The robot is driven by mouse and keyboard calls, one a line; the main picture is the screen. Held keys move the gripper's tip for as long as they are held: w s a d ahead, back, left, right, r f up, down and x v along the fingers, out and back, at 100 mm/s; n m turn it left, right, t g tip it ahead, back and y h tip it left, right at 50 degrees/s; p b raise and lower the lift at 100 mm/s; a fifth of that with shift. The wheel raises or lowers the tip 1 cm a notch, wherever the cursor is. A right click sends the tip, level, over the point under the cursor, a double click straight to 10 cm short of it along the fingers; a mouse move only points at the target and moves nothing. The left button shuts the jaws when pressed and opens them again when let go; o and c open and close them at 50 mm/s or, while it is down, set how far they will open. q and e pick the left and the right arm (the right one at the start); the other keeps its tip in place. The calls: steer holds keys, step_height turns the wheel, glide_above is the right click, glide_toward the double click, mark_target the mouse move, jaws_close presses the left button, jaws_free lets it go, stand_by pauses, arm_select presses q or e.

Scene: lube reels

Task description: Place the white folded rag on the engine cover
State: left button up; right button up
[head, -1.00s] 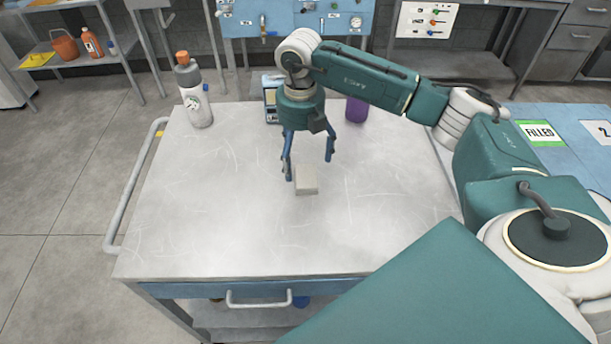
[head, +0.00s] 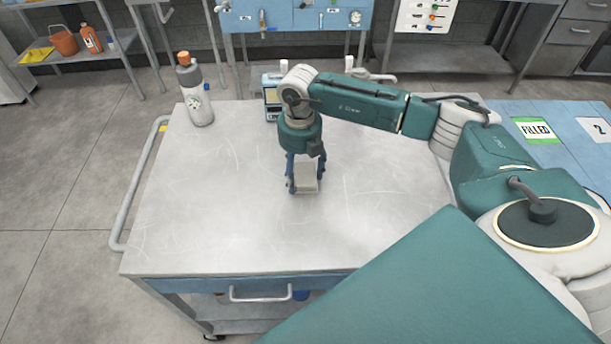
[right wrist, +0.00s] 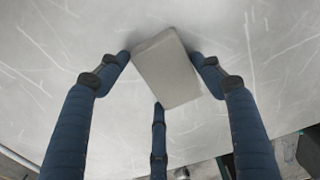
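The white folded rag (head: 307,179) shows as a small pale block on the cart top (head: 220,225). In the right wrist view the rag (right wrist: 166,70) lies between my fingers, at a slant. My right gripper (head: 305,188) points down from above, with its fingers drawn in around the rag. In the right wrist view the fingertips of this gripper (right wrist: 160,70) meet the rag's sides and near edge. Any lift off the surface is not clear. I cannot pick out an engine cover. My left gripper is not in view.
A grey bottle with an orange cap (head: 194,90) stands at the cart's back left corner. A small blue-framed device (head: 271,97) is behind my arm. A blue table (head: 560,150) with a FILLED label (head: 537,130) is at the right. The cart's left and front are clear.

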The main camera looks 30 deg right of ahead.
steer(key=shift+c, duration=1.2)
